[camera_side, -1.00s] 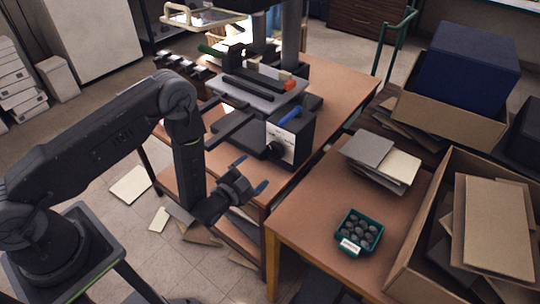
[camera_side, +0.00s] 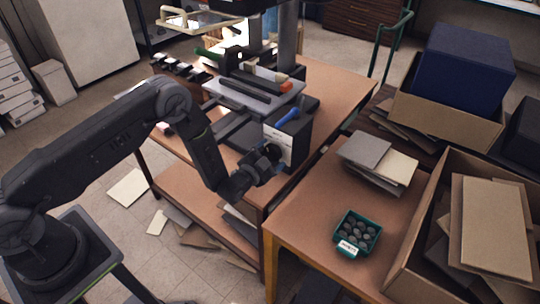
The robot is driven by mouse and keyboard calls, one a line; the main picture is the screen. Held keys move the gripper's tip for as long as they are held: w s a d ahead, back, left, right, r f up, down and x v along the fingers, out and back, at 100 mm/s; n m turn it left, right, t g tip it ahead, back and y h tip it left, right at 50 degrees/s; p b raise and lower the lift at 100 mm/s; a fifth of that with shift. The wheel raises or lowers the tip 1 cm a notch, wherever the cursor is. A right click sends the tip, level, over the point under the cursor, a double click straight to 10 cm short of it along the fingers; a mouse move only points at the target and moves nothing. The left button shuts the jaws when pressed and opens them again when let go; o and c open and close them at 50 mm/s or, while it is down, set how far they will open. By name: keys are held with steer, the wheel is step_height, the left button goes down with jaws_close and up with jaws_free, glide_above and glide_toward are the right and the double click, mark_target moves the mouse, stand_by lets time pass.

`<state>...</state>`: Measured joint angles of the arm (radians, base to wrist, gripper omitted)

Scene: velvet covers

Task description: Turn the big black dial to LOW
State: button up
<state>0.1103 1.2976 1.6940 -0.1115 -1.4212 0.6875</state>
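The big black dial (camera_side: 274,151) is on the white-labelled front face of a black control box (camera_side: 292,138) at the near end of the machine on the left table. My gripper (camera_side: 270,162) is right at the dial, with its fingers around or beside it; I cannot tell whether they touch it. The fingertips overlap the dial and the panel, so their gap is hard to see. The dial's pointer and the LOW mark are too small to read.
A blue lever handle (camera_side: 288,117) sticks up on top of the control box. The machine's grey plate (camera_side: 250,95) lies behind. On the right table (camera_side: 315,205) are a green bin (camera_side: 345,246) of dark round pieces, stacked boards (camera_side: 380,160) and a large cardboard box (camera_side: 425,262).

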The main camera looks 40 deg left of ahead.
steer(key=c, duration=0.8)
steer(key=shift+n, duration=0.7)
steer(key=o, duration=1)
steer(key=shift+c, duration=0.2)
steer(key=shift+s, duration=0.1)
steer(key=s, duration=1.3)
steer(key=shift+s, duration=0.35)
